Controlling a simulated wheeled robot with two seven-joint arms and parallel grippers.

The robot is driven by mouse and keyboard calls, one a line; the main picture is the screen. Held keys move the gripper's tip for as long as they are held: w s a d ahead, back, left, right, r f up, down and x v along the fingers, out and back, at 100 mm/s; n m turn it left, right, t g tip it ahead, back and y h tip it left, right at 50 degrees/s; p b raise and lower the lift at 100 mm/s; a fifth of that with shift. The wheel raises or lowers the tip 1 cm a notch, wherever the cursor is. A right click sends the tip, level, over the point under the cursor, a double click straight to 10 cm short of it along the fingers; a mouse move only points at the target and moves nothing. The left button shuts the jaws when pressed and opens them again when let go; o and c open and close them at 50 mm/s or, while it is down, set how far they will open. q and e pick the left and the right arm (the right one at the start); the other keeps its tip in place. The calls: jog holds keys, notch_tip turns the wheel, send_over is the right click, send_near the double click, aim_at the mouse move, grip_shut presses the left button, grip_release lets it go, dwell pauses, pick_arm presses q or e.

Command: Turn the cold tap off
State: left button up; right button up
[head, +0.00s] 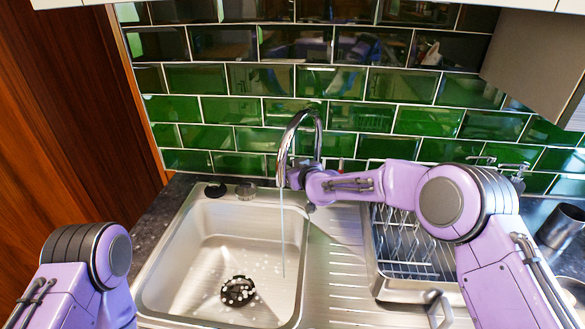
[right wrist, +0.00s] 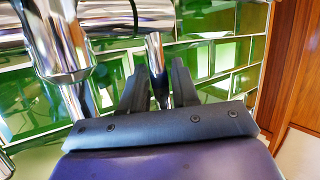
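The chrome tap (head: 301,125) has a tall curved spout behind the sink (head: 190,255). A thin stream of water (head: 283,235) falls from it into the basin. My right gripper (head: 290,178) is at the tap's lower body and hides part of it in the head view. In the right wrist view the two dark fingers of this gripper (right wrist: 160,85) stand apart. A slim chrome bar (right wrist: 155,60) shows between them; I cannot tell if they touch it. Larger chrome tap parts (right wrist: 60,45) are at the left. Which handle is cold cannot be read. My left gripper is out of view.
A wire dish rack (head: 405,250) stands on the drainer right of the basin. A dark cup (head: 562,225) is at the far right. A green tiled wall (head: 370,115) is close behind the tap. A grey cupboard (head: 535,60) overhangs at the upper right.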

jog(key=shift+o, duration=0.3)
jog(key=shift+s+d, duration=0.1)
jog(key=shift+s, duration=0.15)
jog(key=b+v, duration=0.3)
jog(key=v, duration=0.7)
